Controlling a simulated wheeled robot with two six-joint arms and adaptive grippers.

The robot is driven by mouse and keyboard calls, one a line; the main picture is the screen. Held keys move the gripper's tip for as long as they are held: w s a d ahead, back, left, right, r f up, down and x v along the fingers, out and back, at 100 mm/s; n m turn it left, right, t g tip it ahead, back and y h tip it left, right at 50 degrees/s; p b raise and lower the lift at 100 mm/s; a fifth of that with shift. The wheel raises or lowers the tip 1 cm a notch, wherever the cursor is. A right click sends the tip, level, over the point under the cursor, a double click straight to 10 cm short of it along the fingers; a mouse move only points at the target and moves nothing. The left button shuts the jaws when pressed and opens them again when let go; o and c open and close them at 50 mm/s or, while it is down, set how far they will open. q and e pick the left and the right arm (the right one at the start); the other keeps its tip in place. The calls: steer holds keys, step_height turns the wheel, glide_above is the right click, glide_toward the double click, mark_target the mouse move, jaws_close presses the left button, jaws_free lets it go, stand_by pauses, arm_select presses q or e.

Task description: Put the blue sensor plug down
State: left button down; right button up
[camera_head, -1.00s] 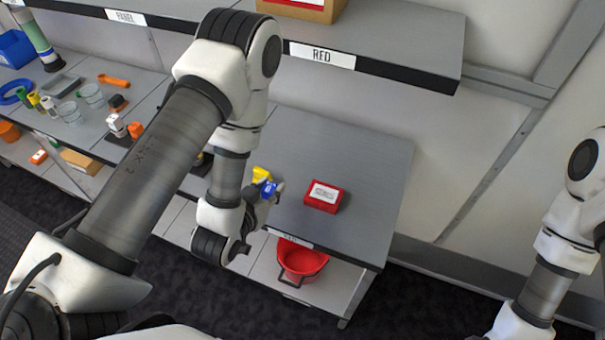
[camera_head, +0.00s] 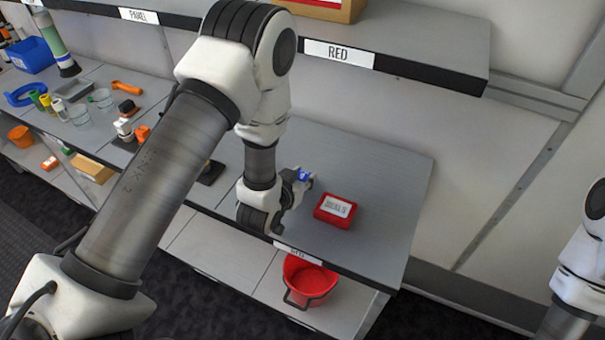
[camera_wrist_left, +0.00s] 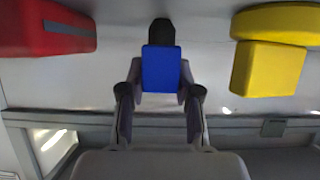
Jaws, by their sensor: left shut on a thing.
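The blue sensor plug (camera_head: 305,175) is a small blue block, held at the tips of my left gripper (camera_head: 299,181) over the grey worktop. In the left wrist view the blue plug (camera_wrist_left: 161,68), with a black end, sits between the two fingers of my left gripper (camera_wrist_left: 160,98), which is shut on it. I cannot tell whether the plug touches the worktop. My right gripper is out of view; only part of the right arm shows at the right edge.
A red box with a white label (camera_head: 338,210) lies close to the right of the plug. A yellow object (camera_wrist_left: 268,68) shows in the wrist view. The worktop (camera_head: 385,165) is clear behind and right. A red bucket (camera_head: 309,279) stands on the lower shelf. A shelf labelled RED (camera_head: 420,72) overhangs.

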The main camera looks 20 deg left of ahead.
arm_select(q)
steer(key=c, duration=0.8)
jaws_free()
steer(key=shift+f, duration=0.1)
